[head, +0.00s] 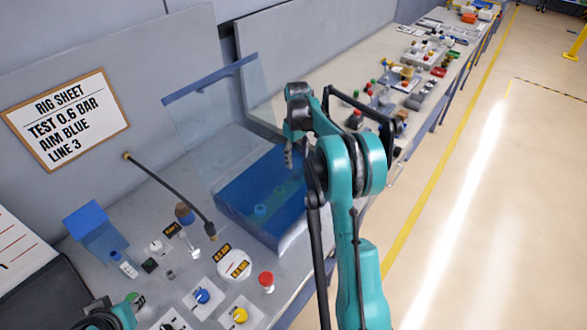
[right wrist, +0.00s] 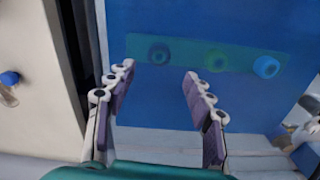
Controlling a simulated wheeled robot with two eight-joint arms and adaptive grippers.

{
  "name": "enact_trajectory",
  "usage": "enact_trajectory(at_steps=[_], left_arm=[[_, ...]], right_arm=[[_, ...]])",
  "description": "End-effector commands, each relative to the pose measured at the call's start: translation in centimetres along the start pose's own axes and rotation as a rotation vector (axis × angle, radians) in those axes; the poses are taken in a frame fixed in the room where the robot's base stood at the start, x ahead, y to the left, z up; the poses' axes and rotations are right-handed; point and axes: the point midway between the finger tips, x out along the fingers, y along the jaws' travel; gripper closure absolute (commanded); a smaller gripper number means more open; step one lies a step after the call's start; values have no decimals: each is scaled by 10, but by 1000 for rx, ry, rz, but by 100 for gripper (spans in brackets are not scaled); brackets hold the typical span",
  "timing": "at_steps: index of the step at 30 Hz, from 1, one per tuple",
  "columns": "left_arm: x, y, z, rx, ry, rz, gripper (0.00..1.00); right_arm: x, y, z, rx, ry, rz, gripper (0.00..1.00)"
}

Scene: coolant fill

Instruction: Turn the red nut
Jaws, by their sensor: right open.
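In the head view a red-capped piece (head: 266,281) stands on the bench near its front edge; I cannot tell whether it is the red nut. In the right wrist view a blue-tinted panel shows a green strip (right wrist: 188,55) with a dark round piece (right wrist: 159,54), a greenish one (right wrist: 216,60) and a blue one (right wrist: 266,67); the tint hides their true colours. My right gripper (right wrist: 159,71) is open and empty, facing this strip. In the head view it (head: 289,154) is small, beside the clear shield. My left gripper's fingers do not show.
A clear shield (head: 212,108) stands over a blue box (head: 240,190). A blue knob (head: 202,296) and a yellow knob (head: 240,315) sit at the bench front. A black rod (head: 165,186) leans over the left side. The floor at right is clear.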

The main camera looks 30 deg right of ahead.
Motion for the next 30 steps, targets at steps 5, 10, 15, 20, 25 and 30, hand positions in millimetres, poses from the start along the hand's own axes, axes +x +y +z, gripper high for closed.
enact_trajectory(at_steps=[5,10,15,20,25,30], left_arm=[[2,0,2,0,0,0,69],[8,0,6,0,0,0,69],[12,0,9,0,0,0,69],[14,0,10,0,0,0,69],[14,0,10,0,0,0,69],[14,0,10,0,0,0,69]], right_arm=[[16,4,-1,-3,-7,-5,47],[45,4,0,-3,-6,-4,47],[69,3,0,-2,-5,-4,47],[80,3,0,-2,-5,-4,47],[82,3,0,-2,-5,-4,47],[81,3,0,-2,-5,-4,63]])
